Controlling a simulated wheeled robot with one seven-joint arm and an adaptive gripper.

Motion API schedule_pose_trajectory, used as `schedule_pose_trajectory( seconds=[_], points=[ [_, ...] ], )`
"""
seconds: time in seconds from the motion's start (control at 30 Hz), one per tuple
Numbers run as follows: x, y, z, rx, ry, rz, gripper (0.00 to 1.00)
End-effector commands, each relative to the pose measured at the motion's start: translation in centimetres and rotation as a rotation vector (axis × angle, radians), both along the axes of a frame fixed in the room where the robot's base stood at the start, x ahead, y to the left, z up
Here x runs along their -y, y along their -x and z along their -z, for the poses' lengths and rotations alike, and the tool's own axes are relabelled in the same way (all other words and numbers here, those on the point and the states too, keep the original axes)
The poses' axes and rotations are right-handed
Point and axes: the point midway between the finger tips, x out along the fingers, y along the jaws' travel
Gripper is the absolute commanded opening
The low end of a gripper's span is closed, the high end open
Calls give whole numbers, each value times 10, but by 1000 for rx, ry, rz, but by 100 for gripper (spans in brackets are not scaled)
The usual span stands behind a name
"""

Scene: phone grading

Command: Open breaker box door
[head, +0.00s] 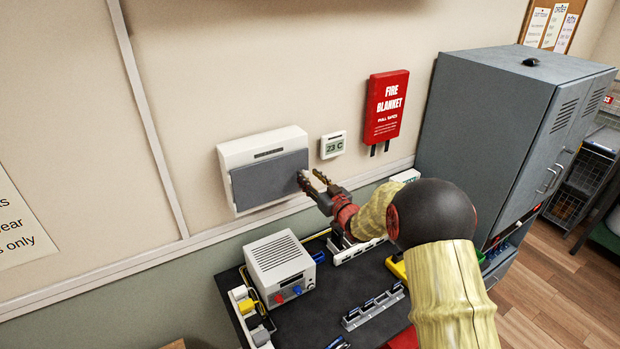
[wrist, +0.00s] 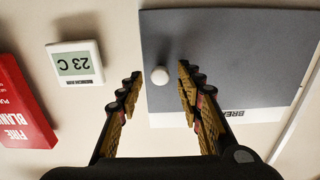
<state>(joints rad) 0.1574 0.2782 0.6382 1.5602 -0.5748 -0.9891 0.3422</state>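The breaker box (head: 235,155) is a white box on the wall with a grey door (head: 265,180), which looks shut. A round white knob (wrist: 160,76) sits near the door's edge. My gripper (head: 311,181) is at the right edge of the door in the head view. In the wrist view my gripper (wrist: 158,78) is open, with the knob showing between its fingertips. I see no finger touching the knob; how far it is in depth is unclear.
A thermostat (head: 333,145) and a red fire blanket case (head: 386,107) hang right of the box. Below is a dark bench (head: 330,300) with a white power supply (head: 280,265) and small racks. A grey cabinet (head: 490,140) stands at the right.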

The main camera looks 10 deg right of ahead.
Motion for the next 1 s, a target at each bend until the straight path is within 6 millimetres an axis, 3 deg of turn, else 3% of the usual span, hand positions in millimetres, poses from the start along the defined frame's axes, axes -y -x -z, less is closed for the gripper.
schedule_pose_trajectory(
  seconds=[0.3,0.9,1.0],
  points=[
    [-1,-2,0,0,0,0,35],
    [-1,-2,0,0,0,0,1],
    [-1,-2,0,0,0,0,0]
  ],
)
